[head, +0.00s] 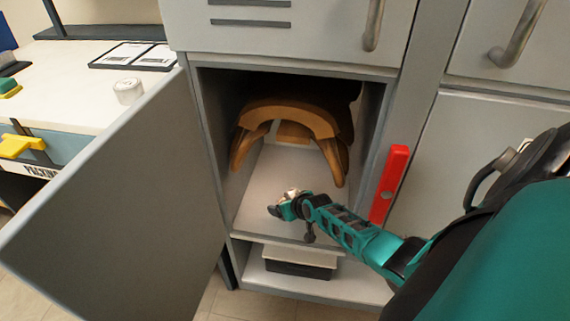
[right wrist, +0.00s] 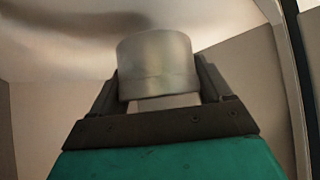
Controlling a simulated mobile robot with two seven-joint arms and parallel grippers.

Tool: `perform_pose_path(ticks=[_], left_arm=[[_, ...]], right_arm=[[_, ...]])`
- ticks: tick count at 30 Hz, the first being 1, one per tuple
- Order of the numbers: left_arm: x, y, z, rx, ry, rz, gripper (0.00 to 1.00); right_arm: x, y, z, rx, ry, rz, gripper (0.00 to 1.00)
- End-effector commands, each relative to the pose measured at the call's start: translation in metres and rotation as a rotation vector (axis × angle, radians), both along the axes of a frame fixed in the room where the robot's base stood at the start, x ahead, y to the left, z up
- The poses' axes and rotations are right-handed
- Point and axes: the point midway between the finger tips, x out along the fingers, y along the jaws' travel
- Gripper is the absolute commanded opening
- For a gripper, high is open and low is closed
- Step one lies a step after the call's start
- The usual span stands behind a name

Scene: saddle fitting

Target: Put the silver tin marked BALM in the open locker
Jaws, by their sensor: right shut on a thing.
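My right gripper (head: 284,207) reaches in through the opening of the open locker (head: 253,215), over the front part of its floor. It is shut on a silver tin (right wrist: 157,62), which stands up between the two fingers in the right wrist view. Only a small bit of the tin shows in the head view (head: 292,193). No BALM marking can be read on it. I cannot tell whether the tin touches the locker floor. My left gripper is not in view.
A brown saddle (head: 297,118) fills the back of the locker. The grey door (head: 110,190) stands swung open to the left. A red bar (head: 389,185) is on the right frame. A whitish round container (head: 128,91) stands on the bench. The locker floor before the saddle is clear.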

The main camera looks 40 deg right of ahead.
Motion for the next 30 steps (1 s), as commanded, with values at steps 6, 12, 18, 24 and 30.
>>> perform_pose_path(ticks=[6,12,18,24,30], left_arm=[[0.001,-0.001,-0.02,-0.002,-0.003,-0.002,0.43],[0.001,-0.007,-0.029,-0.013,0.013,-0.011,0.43],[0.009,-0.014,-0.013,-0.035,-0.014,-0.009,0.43],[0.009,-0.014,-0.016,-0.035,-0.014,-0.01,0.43],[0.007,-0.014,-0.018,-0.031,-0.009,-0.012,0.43]], right_arm=[[-0.002,-0.002,-0.024,-0.001,-0.001,-0.001,0.36],[-0.003,-0.008,-0.039,-0.002,-0.003,-0.001,0.36],[-0.003,-0.009,-0.037,-0.002,-0.002,-0.001,0.36],[-0.004,-0.009,-0.041,-0.001,0.0,-0.001,0.79],[-0.004,-0.009,-0.04,-0.001,0.0,-0.001,0.98]])
